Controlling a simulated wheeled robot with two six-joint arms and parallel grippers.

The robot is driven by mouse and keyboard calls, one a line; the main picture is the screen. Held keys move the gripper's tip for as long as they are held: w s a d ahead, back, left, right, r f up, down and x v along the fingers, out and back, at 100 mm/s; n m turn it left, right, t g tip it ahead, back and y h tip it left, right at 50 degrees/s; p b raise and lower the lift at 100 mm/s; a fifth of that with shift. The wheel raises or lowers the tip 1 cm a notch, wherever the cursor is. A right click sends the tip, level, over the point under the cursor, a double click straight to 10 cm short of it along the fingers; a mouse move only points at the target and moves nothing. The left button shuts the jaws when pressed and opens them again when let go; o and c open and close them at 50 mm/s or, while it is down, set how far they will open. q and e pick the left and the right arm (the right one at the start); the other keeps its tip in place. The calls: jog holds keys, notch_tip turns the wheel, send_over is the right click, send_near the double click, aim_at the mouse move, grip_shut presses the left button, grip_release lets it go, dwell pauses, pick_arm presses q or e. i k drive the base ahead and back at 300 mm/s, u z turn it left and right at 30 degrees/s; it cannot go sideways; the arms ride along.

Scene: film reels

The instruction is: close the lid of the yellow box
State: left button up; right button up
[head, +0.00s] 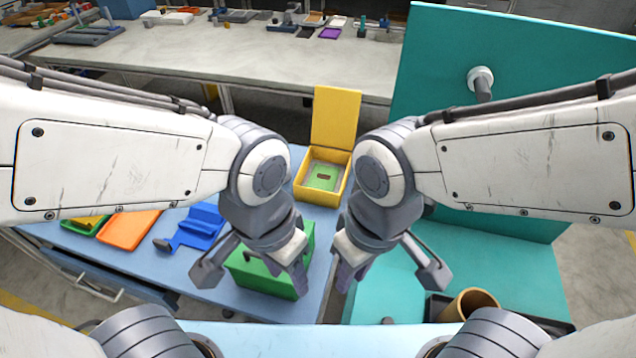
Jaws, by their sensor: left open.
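The yellow box (302,192) stands on the blue table beyond my two grippers, near the middle of the head view. Its lid (335,117) stands up at the back, open. A green piece (322,178) with a small dark mark lies inside the box. My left gripper (253,276) is open, its fingers spread in front of a green box, short of the yellow box. My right gripper (392,276) is open and empty over the teal surface. The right arm's wrist hides a little of the yellow box's right side.
A green box (270,282) sits below my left gripper. A blue holder (203,226), an orange tray (128,231) and a green tray (85,227) lie left. A tall teal panel (545,80) with a knob rises right. A brown cylinder (470,303) stands front right.

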aim_at(336, 110)
jog(key=z, duration=0.05)
jog(key=k, duration=1.1)
jog(key=u, duration=1.15)
jog(key=i, duration=1.1)
jog(key=z, duration=0.65)
jog(key=i, duration=0.25)
jog(key=z, duration=0.4)
